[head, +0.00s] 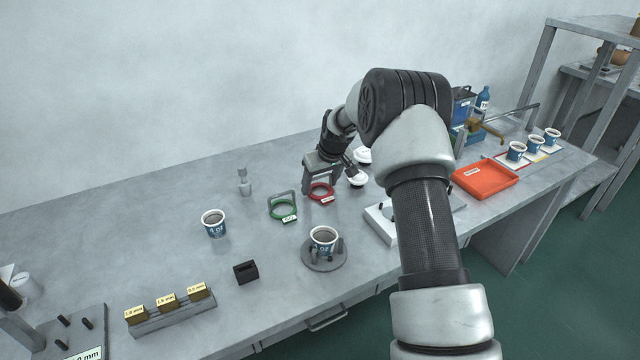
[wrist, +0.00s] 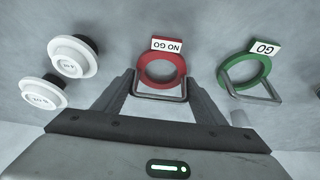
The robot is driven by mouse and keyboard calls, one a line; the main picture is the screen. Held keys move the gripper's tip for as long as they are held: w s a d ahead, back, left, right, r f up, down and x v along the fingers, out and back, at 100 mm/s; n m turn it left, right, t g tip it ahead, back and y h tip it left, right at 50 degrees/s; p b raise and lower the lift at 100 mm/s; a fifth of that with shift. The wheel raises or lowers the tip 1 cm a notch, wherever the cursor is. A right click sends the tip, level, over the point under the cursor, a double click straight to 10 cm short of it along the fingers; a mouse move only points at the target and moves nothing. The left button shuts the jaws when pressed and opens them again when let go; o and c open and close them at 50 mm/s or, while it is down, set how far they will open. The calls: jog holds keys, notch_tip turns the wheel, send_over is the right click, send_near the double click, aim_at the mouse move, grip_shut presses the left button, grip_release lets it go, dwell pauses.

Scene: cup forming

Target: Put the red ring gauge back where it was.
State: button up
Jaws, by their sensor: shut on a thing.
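The red ring gauge (head: 321,193) has a NO GO label and a wire handle. It is at or just above the bench top in the middle of the table; I cannot tell whether it touches. In the wrist view the red ring gauge (wrist: 160,55) lies between the fingertips, with its handle between the fingers. My gripper (head: 322,178) points down and is shut on that handle; it also shows in the wrist view (wrist: 160,88). The green ring gauge (head: 283,211), labelled GO, stands just left of the red one in the head view and to its right in the wrist view (wrist: 244,72).
Two white round-topped plugs (wrist: 72,56) stand close beside the red gauge. A cup on a round fixture (head: 324,263) is in front, another cup (head: 214,223) to the left. An orange tray (head: 485,179) lies right of my arm.

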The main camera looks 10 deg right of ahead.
jog(key=shift+f, duration=0.15)
jog(key=o, duration=1.1)
